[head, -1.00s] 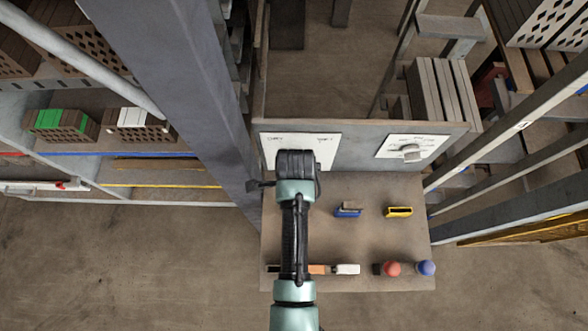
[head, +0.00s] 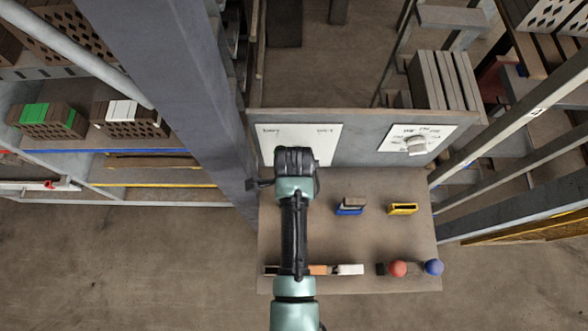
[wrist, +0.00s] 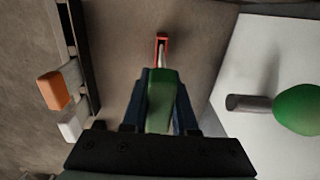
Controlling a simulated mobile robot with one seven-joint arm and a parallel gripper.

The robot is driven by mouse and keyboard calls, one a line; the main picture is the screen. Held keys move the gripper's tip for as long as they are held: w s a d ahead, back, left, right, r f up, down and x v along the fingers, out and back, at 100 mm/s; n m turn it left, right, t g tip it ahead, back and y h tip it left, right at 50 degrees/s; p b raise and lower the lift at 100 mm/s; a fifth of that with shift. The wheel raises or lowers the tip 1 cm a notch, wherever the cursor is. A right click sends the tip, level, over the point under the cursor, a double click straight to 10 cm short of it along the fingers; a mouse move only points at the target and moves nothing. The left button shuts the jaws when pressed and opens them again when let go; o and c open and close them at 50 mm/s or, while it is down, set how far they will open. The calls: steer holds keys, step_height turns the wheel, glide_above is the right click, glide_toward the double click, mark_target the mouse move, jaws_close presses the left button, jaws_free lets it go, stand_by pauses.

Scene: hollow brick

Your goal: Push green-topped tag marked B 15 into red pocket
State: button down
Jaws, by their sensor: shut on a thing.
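My gripper (head: 296,168) is low over the left part of the small table, in front of the white panel. In the wrist view my gripper (wrist: 160,108) is shut on the green-topped tag (wrist: 160,88), with a blue-grey finger on each side. The red pocket (wrist: 162,37) lies straight ahead of the tag. A thin pale strip runs from the green top to the pocket's near end; I cannot tell how far the tag is inside. The marking on the tag is not readable. In the head view my arm hides the tag and the red pocket.
A blue pocket (head: 350,211) with a brownish piece in it and a yellow pocket (head: 403,209) stand to the right. Orange (wrist: 52,90) and white (wrist: 70,128) tag tops sit in a rack. A green knob (wrist: 300,108) sticks out from the white panel.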

steer(key=shift+f+b, duration=2.1)
steer(key=shift+f, duration=0.8)
stand_by(0.6)
steer(key=c, duration=0.6)
jaws_free()
step_height(320, 180, up, 13)
steer(key=shift+b, duration=0.45)
stand_by(0.3)
